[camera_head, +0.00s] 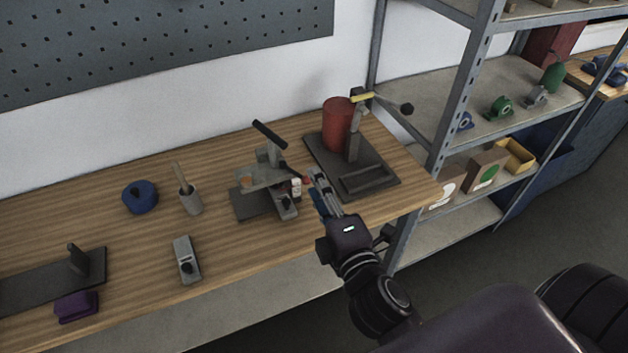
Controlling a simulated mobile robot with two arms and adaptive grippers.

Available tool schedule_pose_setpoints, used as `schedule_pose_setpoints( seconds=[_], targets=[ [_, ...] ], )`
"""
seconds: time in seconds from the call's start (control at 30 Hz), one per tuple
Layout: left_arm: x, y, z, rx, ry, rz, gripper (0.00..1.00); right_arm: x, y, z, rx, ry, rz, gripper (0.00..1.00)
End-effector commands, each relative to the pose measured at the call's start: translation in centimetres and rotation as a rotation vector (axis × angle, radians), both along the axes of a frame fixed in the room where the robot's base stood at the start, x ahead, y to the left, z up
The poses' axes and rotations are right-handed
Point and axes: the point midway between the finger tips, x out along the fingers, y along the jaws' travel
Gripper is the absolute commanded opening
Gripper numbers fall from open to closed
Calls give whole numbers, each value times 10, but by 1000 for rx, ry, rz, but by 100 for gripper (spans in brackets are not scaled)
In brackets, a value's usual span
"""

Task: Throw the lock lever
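A grey clamp-like fixture (262,178) stands on the wooden bench with a black-handled lever (269,134) slanting up from it. To its right, a dark base plate (370,184) carries a red cylinder (338,124) and a grey post with a yellow piece (362,97) and a black-knobbed arm (405,108) on top. I cannot tell which of these levers is the lock lever. My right gripper (318,188) is just right of the clamp fixture, near its small red and white parts. Its fingers are seen edge-on, and contact is unclear. My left gripper is out of view.
On the bench are a blue round item (140,197), a grey cup with a wooden handle (190,200), a grey block tool (186,260), a purple block (76,307) and a dark plate with a post (50,287). A metal shelf (455,110) stands at right.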

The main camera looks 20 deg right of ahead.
Motion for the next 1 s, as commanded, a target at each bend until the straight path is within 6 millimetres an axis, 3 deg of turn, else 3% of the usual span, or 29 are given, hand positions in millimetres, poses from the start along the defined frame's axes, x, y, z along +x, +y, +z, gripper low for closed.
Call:
schedule_pose_setpoints(
  seconds=[0.2, 1.0],
  targets=[
    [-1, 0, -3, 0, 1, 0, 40, -9, 0, -1, 1, 2, -1, 33],
    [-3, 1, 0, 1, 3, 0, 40, -10, -1, -2, 12, 8, -7, 33]
  ],
)
